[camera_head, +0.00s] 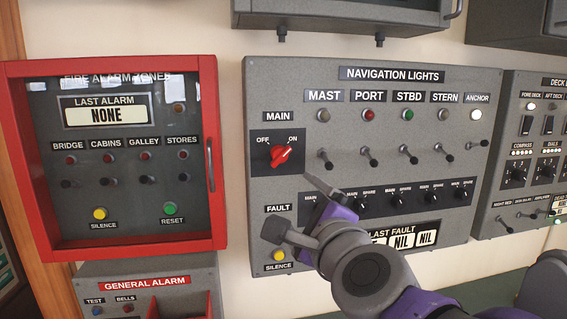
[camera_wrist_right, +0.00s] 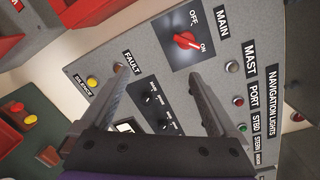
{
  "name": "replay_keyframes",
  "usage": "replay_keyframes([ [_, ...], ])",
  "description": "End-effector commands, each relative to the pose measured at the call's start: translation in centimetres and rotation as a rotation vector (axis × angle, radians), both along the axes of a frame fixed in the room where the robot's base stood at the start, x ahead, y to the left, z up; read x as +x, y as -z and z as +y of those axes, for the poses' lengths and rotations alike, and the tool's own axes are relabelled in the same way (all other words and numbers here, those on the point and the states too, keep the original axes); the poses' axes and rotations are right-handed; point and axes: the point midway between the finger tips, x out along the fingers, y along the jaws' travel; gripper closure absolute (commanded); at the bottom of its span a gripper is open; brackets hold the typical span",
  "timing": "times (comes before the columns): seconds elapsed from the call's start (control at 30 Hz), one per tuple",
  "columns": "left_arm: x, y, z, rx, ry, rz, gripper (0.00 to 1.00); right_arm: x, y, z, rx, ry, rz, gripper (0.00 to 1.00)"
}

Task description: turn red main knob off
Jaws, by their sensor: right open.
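The red main knob (camera_head: 280,155) sits on a dark plate marked OFF and ON, at the left of the grey navigation lights panel (camera_head: 390,76). Its white pointer line is turned toward ON. In the right wrist view the knob (camera_wrist_right: 187,40) shows beyond the fingertips, with nothing touching it. My right gripper (camera_head: 297,207) is in front of the panel, below and right of the knob. Its two fingers are spread apart and empty, as the right wrist view (camera_wrist_right: 165,85) also shows. My left gripper is not in view.
A red-framed fire alarm cabinet (camera_head: 215,110) is on the left, with a general alarm box (camera_head: 145,282) below. Toggle switches (camera_head: 368,154) and small black selector knobs (camera_head: 400,199) are right of the main knob. A yellow silence button (camera_head: 278,255) is below. Another panel (camera_head: 510,85) is at right.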

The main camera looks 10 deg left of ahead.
Motion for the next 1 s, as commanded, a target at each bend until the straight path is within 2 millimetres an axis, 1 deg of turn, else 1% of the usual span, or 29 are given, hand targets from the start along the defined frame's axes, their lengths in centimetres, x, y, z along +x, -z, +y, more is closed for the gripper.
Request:
replay_keyframes([
  [0.03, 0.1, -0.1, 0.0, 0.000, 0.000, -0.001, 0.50, 0.0, -1.9, 0.4, 0.089, 0.018, 0.019, 0.05],
  [0.1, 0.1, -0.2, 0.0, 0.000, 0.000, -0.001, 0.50, 0.1, -3.4, 0.5, 0.184, 0.045, 0.041, 0.05],
  [0.2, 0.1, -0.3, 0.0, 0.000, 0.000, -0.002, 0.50, 0.4, -4.4, 0.6, 0.248, 0.064, 0.057, 0.05],
  [0.27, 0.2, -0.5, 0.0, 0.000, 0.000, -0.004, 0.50, 1.0, -4.6, 0.8, 0.258, 0.069, 0.059, 0.05],
  [0.37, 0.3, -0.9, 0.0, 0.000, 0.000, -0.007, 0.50, 2.4, -4.6, 1.3, 0.257, 0.070, 0.058, 0.05],
  [0.5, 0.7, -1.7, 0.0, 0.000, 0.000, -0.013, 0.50, 4.9, -4.7, 2.3, 0.255, 0.070, 0.056, 0.05],
  [0.7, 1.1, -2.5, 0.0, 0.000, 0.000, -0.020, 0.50, 8.2, -4.6, 3.7, 0.254, 0.068, 0.056, 0.05],
  [0.8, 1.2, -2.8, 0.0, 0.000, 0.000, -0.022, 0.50, 9.2, -4.6, 4.1, 0.253, 0.068, 0.056, 0.05],
  [1.0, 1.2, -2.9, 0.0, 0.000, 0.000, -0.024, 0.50, 10.1, -4.4, 4.5, 0.252, 0.067, 0.057, 0.05],
])
